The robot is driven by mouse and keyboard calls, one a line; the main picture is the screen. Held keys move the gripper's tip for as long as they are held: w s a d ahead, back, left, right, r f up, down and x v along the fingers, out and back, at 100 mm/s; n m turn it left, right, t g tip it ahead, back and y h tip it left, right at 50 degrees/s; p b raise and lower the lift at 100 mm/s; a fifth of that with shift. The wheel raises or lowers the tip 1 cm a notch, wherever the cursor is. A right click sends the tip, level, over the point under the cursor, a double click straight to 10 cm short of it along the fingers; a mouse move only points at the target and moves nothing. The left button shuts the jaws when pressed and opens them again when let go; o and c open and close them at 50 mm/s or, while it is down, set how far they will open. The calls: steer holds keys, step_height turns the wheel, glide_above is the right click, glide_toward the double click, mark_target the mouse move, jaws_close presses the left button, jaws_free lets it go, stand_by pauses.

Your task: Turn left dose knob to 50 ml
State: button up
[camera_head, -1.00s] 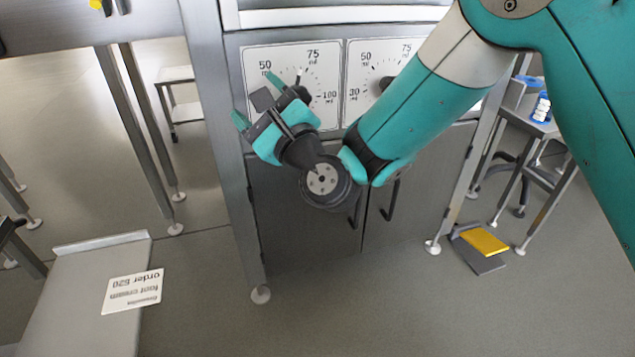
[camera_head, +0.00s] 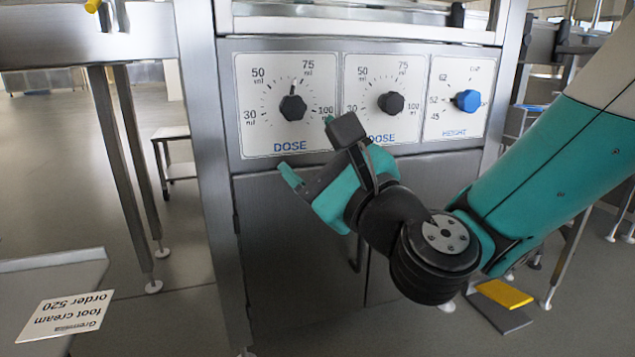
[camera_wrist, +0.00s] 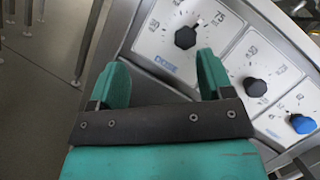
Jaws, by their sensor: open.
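The left dose knob (camera_head: 293,107) is a black knob on a white dial plate marked 30, 50, 75 and 100 ml. Its white pointer stands nearly straight up, between the 50 and 75 labels and nearer 75. My gripper (camera_head: 309,150) is open and empty, below and slightly right of this knob, apart from it. In the wrist view the left dose knob (camera_wrist: 185,37) lies beyond the gap between my teal fingers (camera_wrist: 163,68), nearer the right finger. Nothing hides the knob in either view.
A second black dose knob (camera_head: 391,103) and a blue height knob (camera_head: 466,101) sit to the right on the same panel. Steel cabinet doors (camera_head: 290,250) are below. A sign reading foot cream order 520 (camera_head: 66,312) lies at lower left.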

steer(key=shift+s+d, duration=0.1)
steer(key=shift+s, duration=0.3)
steer(key=n+h+p, duration=0.8)
steer(key=n+p, duration=1.3)
steer(key=p, duration=0.2)
glide_toward(294, 110)
steer(key=x, duration=0.8)
steer(key=shift+w+r, duration=0.1)
steer(key=shift+w, duration=0.3)
steer(key=shift+x, duration=0.75)
